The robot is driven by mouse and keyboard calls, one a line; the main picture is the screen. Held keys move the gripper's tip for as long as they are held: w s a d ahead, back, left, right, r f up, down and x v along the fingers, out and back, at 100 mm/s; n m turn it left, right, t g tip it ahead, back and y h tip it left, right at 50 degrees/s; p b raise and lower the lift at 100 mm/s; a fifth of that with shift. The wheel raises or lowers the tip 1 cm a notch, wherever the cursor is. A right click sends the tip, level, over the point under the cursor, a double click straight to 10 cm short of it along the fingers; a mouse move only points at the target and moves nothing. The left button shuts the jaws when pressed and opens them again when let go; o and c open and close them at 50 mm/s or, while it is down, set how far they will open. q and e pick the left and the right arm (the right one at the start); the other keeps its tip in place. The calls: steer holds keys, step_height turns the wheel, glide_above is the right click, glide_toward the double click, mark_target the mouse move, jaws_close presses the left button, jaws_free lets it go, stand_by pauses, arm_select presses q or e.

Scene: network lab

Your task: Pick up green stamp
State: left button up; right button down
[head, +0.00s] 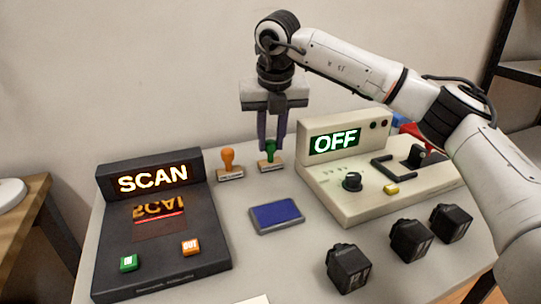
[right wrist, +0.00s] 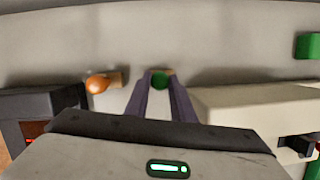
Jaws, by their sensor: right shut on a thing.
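The green stamp (head: 270,157) has a green handle and a wooden base. It stands upright at the back of the table, between the orange stamp and the beige device. My right gripper (head: 272,146) reaches down from above and is shut on the green handle, with the stamp's base at table level. In the right wrist view the green handle (right wrist: 160,81) shows between the two fingertips (right wrist: 161,84). I cannot tell whether the base touches the table. My left gripper is not in view.
An orange stamp (head: 228,164) stands close on the left. A black SCAN device (head: 160,250) is at the left, a beige OFF device (head: 345,190) at the right. A blue ink pad (head: 276,215) lies in front. Several black blocks (head: 347,268) stand at the front right.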

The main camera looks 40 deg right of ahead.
mark_target(271, 143)
steer(key=shift+r, duration=0.1)
